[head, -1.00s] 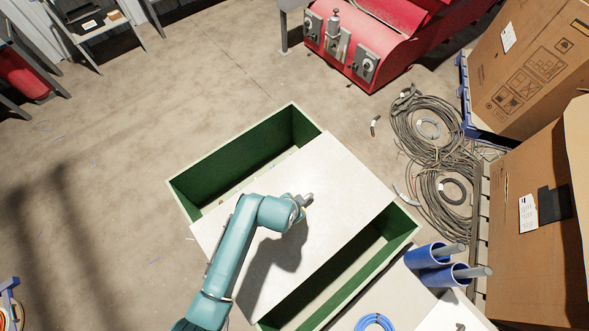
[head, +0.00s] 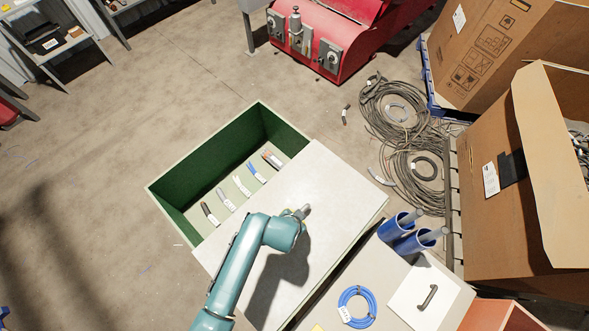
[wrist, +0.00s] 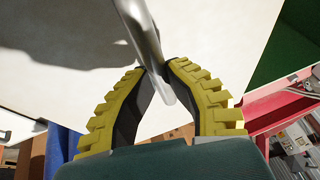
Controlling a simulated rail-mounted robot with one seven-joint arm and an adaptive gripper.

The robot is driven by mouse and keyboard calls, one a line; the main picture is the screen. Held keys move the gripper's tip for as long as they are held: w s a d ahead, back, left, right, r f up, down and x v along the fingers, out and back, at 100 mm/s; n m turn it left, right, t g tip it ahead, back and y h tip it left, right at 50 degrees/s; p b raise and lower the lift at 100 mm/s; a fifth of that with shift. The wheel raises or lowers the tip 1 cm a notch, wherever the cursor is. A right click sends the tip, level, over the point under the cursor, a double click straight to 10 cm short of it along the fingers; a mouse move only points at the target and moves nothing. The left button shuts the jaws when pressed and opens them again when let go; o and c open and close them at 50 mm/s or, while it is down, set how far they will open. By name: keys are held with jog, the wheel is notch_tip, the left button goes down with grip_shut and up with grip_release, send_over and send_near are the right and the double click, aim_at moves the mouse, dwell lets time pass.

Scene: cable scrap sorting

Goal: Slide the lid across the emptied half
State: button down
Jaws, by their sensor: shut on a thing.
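The lid (head: 335,190) is a flat off-white panel lying across the green-lined box (head: 215,148). It covers nearly all of the lower-right half, leaving a narrow dark gap along that side. The upper-left half is uncovered, and several short labelled cable pieces (head: 243,186) lie in it. My gripper (head: 302,213) is over the middle of the lid. In the wrist view, the yellow-toothed fingers of my gripper (wrist: 165,78) are shut on a round metal handle (wrist: 145,40) on the lid. The handle's base is out of view there.
Blue tubes (head: 400,228), a blue cable coil (head: 357,307) and a white panel with a dark handle (head: 428,297) are on the right. Cardboard boxes (head: 520,190) and loose cable coils (head: 395,120) lie beyond. A red machine (head: 320,40) stands behind. Floor at left is clear.

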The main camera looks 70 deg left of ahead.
jog(key=c, duration=1)
grip_release()
jog(key=shift+d+f, duration=0.15)
jog(key=v, duration=1.2)
